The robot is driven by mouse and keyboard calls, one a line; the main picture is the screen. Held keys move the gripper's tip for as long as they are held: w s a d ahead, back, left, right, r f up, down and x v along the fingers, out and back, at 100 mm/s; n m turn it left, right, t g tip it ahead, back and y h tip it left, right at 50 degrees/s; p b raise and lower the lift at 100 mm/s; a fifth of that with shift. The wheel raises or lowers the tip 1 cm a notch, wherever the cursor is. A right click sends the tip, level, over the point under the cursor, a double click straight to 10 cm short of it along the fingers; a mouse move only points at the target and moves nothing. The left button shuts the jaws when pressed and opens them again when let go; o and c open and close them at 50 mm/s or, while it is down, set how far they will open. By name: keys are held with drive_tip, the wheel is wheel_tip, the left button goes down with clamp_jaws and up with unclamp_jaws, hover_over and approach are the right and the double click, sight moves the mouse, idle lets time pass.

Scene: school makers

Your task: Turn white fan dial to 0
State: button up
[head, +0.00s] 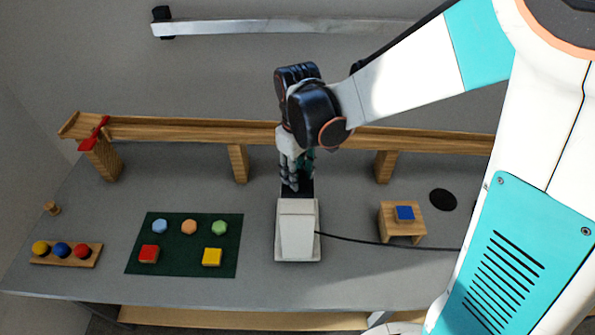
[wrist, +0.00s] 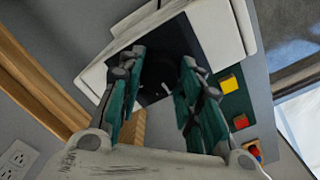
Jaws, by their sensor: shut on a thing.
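The white fan unit (head: 298,232) stands on the grey table, with a dark panel (head: 299,188) at its far end. My gripper (head: 292,184) points down at that panel. In the wrist view the white housing (wrist: 213,38) surrounds the dark panel, and a round black dial (wrist: 160,70) shows between the two teal-padded fingers of my gripper (wrist: 164,66). The fingers are shut on the dial, one on either side. Its markings and pointer cannot be read in either view.
A wooden ramp (head: 200,130) runs behind the fan. A green mat (head: 185,243) with coloured pieces and a peg board (head: 67,254) lie left. A small wooden stand (head: 402,223) with a blue block is right. A black cable (head: 375,242) runs rightward from the fan.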

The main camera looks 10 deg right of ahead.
drive_tip(key=o, duration=1.1)
wheel_tip(320, 180, up, 12)
drive_tip(key=shift+s, duration=0.1)
idle(0.4)
drive_tip(key=s+d+f+m+t+b, duration=0.2)
drive_tip(key=s+d, duration=0.1)
drive_tip(key=s, duration=0.1)
drive_tip(key=s+d+f+m+t+b, duration=0.2)
drive_tip(key=s+d, duration=0.1)
drive_tip(key=s, duration=0.1)
drive_tip(key=s+d+f+m+t+b, duration=0.2)
drive_tip(key=s+d+m+t+b, duration=0.1)
drive_tip(key=s+d, duration=0.1)
drive_tip(key=shift+s+d, duration=0.1)
drive_tip(key=shift+s, duration=0.5)
